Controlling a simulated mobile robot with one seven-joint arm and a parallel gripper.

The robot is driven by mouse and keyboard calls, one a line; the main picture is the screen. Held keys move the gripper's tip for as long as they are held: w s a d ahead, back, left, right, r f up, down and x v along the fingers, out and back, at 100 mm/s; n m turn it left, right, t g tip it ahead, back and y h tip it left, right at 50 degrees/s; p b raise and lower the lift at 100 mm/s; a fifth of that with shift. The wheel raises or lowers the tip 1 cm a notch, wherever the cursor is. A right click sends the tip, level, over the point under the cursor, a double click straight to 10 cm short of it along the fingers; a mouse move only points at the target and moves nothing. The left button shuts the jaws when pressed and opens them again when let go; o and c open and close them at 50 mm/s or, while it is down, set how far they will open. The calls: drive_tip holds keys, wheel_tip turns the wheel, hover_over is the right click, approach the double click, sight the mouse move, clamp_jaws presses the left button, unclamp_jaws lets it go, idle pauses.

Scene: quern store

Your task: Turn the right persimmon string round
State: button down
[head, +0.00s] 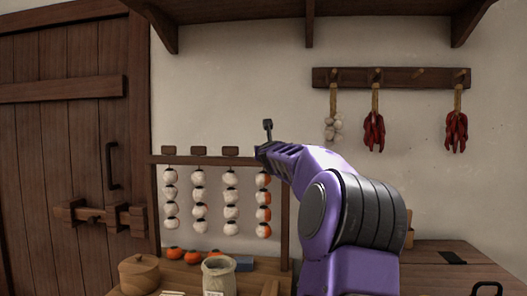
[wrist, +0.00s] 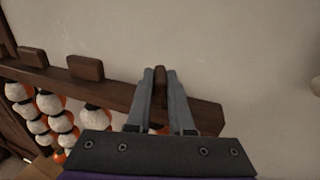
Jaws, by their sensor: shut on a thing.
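The right persimmon string (head: 264,208) hangs from a wooden rail (head: 185,160) in the head view. Its fruits show white on the left and orange on the right. My gripper (head: 262,154) is at the rail above this string and hides its top. In the wrist view my fingers are closed on the string's wooden toggle (wrist: 159,72). That toggle lies crosswise to the other toggles (wrist: 85,67), which lie along the rail. The other persimmon strings (head: 199,203) show mostly white faces.
Below stand a lidded wooden pot (head: 139,273), a pale jar (head: 219,275) and loose orange persimmons (head: 174,253). A peg rack (head: 391,78) with garlic and chillies hangs at the right. A shelf (head: 350,8) runs above. The wall between is clear.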

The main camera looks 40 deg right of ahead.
drive_tip(key=shift+s+d+n+t+y+p, duration=0.2)
drive_tip(key=shift+n+t+y, duration=0.3)
drive_tip(key=shift+n+y, duration=0.35)
drive_tip(key=shift+w+d+n+t+y+p, duration=0.1)
drive_tip(key=shift+n+t+y+p, duration=0.35)
drive_tip(key=shift+y, duration=0.6)
drive_tip(key=shift+s+d+r+n+t+y+p, duration=0.15)
drive_tip(key=shift+n+t+y+p, duration=0.1)
drive_tip(key=shift+n+y+p, duration=0.25)
drive_tip(key=shift+w+r+n+t+y+p, duration=0.1)
drive_tip(key=shift+r+n+t+y+p, duration=0.1)
drive_tip(key=shift+n+y, duration=0.35)
drive_tip(key=y+p, duration=0.1)
drive_tip(key=n+y+p, duration=0.1)
drive_tip(key=y+p, duration=0.1)
drive_tip(key=shift+d+r+n+t, duration=0.1)
drive_tip(key=shift+n+t, duration=0.15)
drive_tip(key=shift+t, duration=0.05)
drive_tip(key=n+y+p, duration=0.1)
drive_tip(key=y, duration=0.1)
drive_tip(key=n+y+p, duration=0.1)
drive_tip(key=p, duration=0.1)
drive_tip(key=n+y+p, duration=0.1)
drive_tip(key=y+p, duration=0.1)
drive_tip(key=shift+d+f+n+y, duration=0.1)
drive_tip(key=shift+f+n+y, duration=0.2)
drive_tip(key=shift+f+y, duration=0.05)
drive_tip(key=shift+f+n+y+p, duration=0.1)
drive_tip(key=shift+n+y+p, duration=0.2)
drive_tip(key=shift+y, duration=0.2)
